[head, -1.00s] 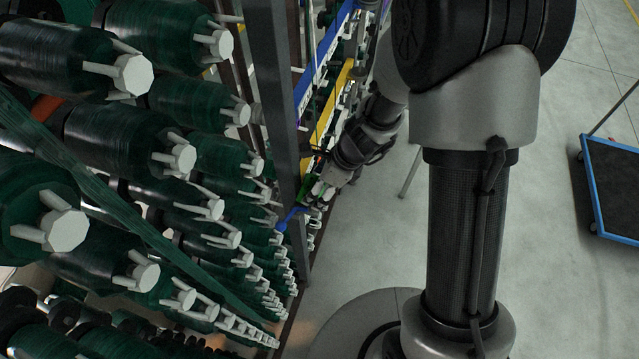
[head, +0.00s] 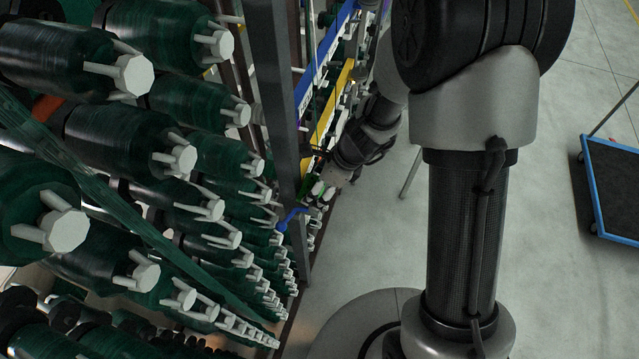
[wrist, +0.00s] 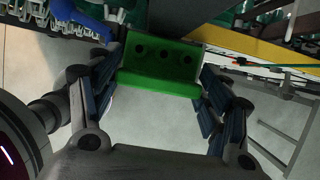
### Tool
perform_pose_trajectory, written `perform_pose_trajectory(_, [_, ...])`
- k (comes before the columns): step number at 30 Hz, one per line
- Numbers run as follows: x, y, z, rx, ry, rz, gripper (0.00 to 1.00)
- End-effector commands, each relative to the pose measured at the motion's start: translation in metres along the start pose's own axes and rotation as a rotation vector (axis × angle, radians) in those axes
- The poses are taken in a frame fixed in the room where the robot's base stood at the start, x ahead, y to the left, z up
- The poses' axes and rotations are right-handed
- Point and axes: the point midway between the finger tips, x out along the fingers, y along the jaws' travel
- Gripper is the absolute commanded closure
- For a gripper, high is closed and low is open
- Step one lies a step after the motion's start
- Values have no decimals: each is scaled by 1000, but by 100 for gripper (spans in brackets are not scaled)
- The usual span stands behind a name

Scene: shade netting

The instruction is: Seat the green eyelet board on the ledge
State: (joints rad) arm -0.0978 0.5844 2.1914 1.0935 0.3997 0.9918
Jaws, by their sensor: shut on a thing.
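The green eyelet board (wrist: 160,80) is a bright green angled piece with a row of dark round holes in its upright face. It sits between the two fingers of my gripper (wrist: 155,88), which is shut on it, in the wrist view. In the head view my gripper (head: 322,187) is beside the dark upright post of the rack, and the board there is too small and covered to make out clearly. A dark grey beam (wrist: 190,14) lies just beyond the board's top edge in the wrist view. I cannot tell which surface is the ledge, or whether the board touches the beam.
Rows of dark green spools (head: 125,140) with pale end caps fill the left. The dark post (head: 270,80) stands close to my gripper. A yellow strip (head: 322,120) and a blue strip (head: 305,85) run along the rack. A blue-edged cart (head: 612,185) stands on open floor at right.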

Motion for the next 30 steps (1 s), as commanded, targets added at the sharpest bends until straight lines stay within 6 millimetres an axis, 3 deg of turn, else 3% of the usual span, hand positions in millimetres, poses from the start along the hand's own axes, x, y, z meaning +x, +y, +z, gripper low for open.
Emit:
perform_pose_trajectory(26, [10,0,-4,0,0,0,53])
perform_pose_trajectory(27, [11,0,-4,0,0,0,28])
perform_pose_trajectory(30, [10,0,-4,0,0,0,21])
